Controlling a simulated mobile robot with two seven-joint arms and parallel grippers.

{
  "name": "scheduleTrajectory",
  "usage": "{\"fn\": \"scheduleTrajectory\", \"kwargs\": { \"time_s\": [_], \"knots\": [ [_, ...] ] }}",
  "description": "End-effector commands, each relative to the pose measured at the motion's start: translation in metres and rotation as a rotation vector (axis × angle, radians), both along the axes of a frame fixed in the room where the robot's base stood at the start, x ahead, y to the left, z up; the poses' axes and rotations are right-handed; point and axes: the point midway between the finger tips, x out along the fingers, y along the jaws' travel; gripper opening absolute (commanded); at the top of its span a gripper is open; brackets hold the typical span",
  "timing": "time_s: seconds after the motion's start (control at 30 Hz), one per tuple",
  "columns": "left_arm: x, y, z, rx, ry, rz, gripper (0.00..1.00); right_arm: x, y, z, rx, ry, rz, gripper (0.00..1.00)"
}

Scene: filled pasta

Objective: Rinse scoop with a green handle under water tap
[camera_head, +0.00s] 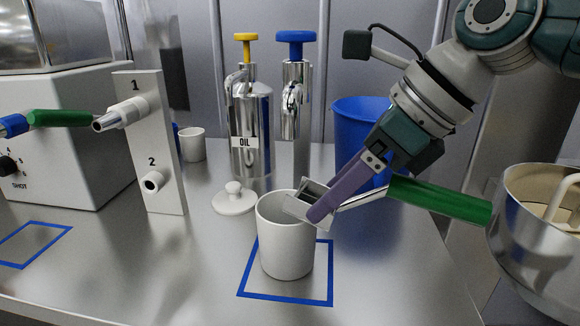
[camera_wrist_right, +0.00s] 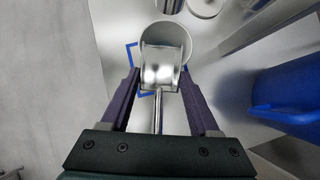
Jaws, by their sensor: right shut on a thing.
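The scoop has a long green handle (camera_head: 440,201) and a boxy metal head (camera_head: 298,208). My right gripper (camera_head: 320,212), with purple fingers, is shut on the scoop near its head; the handle sticks out to the right. The head is at the right rim of a white cup (camera_head: 285,250). In the right wrist view the scoop head (camera_wrist_right: 160,68) overlaps the mouth of the cup (camera_wrist_right: 180,35). A chrome tap with a blue knob (camera_head: 295,38) stands behind the cup, probably the water tap. My left gripper is not in view.
A chrome dispenser marked OIL (camera_head: 247,115) stands left of the tap, with a white lid (camera_head: 234,200) before it. A blue bucket (camera_head: 352,122) is behind my arm. A metal bowl (camera_head: 525,250) is at the right. A numbered panel (camera_head: 160,180) stands at left.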

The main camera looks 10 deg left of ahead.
Motion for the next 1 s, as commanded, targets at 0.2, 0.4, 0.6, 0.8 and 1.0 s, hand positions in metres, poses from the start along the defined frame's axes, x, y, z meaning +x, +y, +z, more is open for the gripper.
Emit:
{"fn": "scheduleTrajectory", "kwargs": {
  "time_s": [0.2,0.4,0.6,0.8,1.0],
  "knots": [
    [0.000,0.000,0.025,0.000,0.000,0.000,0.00,-0.005,-0.016,0.005,0.001,0.001,-0.002,0.06],
    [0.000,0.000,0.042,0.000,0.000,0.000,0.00,-0.011,-0.031,0.004,-0.001,0.001,-0.002,0.06],
    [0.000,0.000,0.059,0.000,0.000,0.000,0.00,-0.016,-0.048,0.004,0.000,0.000,-0.002,0.06],
    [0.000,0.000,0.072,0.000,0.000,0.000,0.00,-0.022,-0.065,0.003,0.000,0.002,-0.002,0.06],
    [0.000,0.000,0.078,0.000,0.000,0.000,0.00,-0.025,-0.074,0.001,0.000,-0.001,-0.001,0.06]
  ]
}}
